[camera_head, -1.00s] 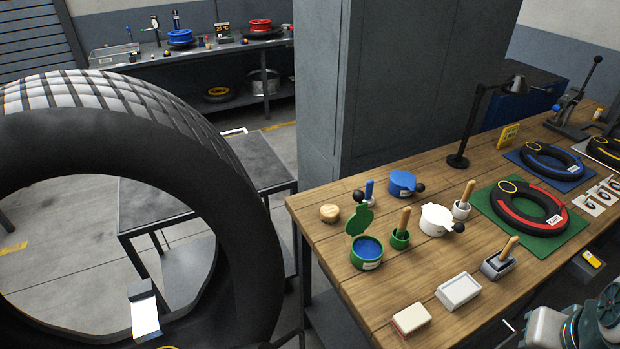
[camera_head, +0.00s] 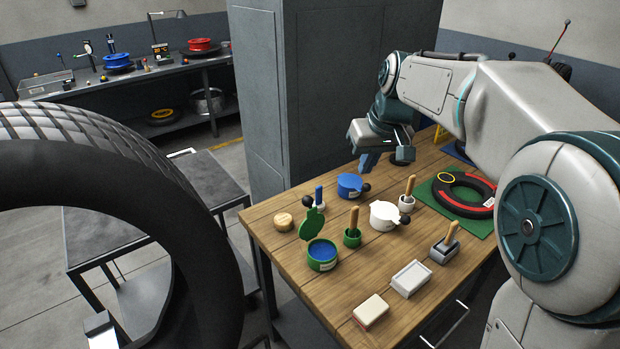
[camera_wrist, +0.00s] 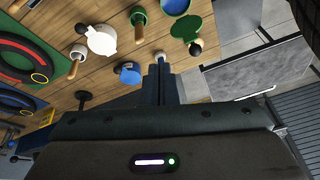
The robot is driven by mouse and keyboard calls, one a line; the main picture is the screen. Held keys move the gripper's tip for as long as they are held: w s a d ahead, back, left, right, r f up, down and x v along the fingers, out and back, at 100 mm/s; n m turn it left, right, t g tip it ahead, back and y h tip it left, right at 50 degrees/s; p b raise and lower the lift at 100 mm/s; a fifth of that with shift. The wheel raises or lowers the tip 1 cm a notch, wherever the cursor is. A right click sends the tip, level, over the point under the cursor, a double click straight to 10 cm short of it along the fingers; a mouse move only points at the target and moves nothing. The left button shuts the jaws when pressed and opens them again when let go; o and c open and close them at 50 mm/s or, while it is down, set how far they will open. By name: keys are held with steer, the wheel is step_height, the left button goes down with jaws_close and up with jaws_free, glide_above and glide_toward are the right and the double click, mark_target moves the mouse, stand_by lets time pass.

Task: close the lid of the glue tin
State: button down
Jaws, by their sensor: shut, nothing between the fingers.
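The green glue tin (camera_head: 323,259) stands open on the wooden bench, with blue glue inside. Its round green lid (camera_head: 311,223) is tilted up on the far-left side of the tin, with a dark knob at its edge. In the wrist view the tin (camera_wrist: 175,8) shows at the top edge and the lid (camera_wrist: 186,26) just below it. My gripper (camera_head: 372,160) is in the air at the back of the bench, beyond the blue lidded tin and apart from the green tin. Its blue fingers are shut and empty; they also show in the wrist view (camera_wrist: 160,68).
Near the green tin stand a green pot with a wooden-handled brush (camera_head: 352,236), a white lidded tin (camera_head: 384,215), a blue lidded tin (camera_head: 350,186) and a wooden round (camera_head: 283,222). A large tyre (camera_head: 100,200) stands left. A grey cabinet (camera_head: 320,90) rises behind the bench.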

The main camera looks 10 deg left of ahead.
steer(key=w+a+f+n, duration=0.1)
steer(key=w+a+n, duration=0.1)
steer(key=w+a, duration=0.35)
steer(key=w+a+f+n, duration=0.1)
steer(key=w+a, duration=0.2)
steer(key=a, duration=0.6)
steer(key=y+p, duration=0.1)
steer(key=p, duration=0.2)
glide_above(308, 216)
steer(key=w+a, duration=0.2)
steer(key=w, duration=0.2)
steer(key=shift+d+f, duration=0.15)
steer(key=shift+f, duration=2.8)
steer(key=shift+d+f, duration=0.1)
steer(key=shift+f, duration=2.8)
steer(key=shift+s+f+b, duration=0.1)
steer(key=shift+b, duration=0.2)
steer(key=shift+d+b, duration=0.15)
steer(key=shift+b, duration=0.25)
steer(key=shift+s+d+b, duration=0.2)
steer(key=shift+s+b, duration=0.05)
steer(key=shift+b, duration=0.4)
steer(key=shift+s+d+y+b, duration=0.1)
steer(key=shift+y+b, duration=0.2)
steer(key=shift+b, duration=0.05)
